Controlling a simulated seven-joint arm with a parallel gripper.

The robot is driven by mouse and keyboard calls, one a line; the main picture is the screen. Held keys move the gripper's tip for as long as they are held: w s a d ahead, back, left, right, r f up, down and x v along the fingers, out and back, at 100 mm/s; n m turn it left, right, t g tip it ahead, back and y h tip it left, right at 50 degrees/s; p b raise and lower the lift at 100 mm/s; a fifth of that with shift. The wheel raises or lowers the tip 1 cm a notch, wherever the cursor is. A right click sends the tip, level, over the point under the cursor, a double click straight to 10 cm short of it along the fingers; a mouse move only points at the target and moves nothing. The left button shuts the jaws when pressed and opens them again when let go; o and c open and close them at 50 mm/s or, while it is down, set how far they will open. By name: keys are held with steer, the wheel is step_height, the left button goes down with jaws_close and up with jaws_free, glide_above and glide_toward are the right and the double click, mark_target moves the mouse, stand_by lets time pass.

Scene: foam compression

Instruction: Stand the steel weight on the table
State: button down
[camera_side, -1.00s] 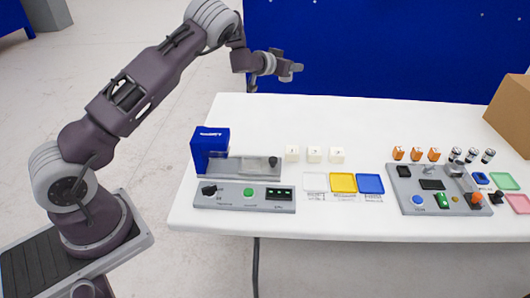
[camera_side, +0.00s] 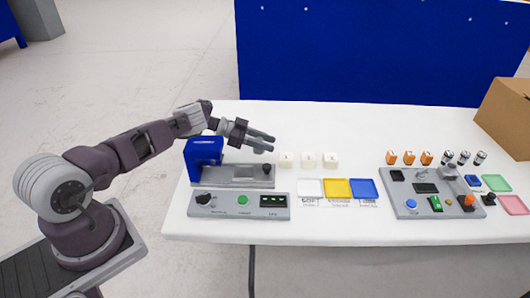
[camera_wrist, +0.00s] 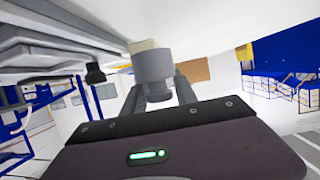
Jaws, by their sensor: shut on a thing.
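In the wrist view, a grey steel weight (camera_wrist: 153,68), a cylinder with a small knob, is between the two fingers of my gripper (camera_wrist: 158,92), which is shut on it. In the side view, my gripper (camera_side: 266,142) is low over the table (camera_side: 420,125), fingers pointing right.
Several white foam cubes (camera_side: 309,160) stand in a row just right of my fingers. The blue-and-grey press (camera_side: 206,152) is below and left of the gripper. Coloured trays (camera_side: 337,188) and a grey panel (camera_side: 427,188) lie farther right. The table behind the cubes is clear.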

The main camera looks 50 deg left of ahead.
steer(key=shift+f, duration=1.8)
steer(key=c, duration=1)
jaws_free()
steer(key=shift+o, duration=0.2)
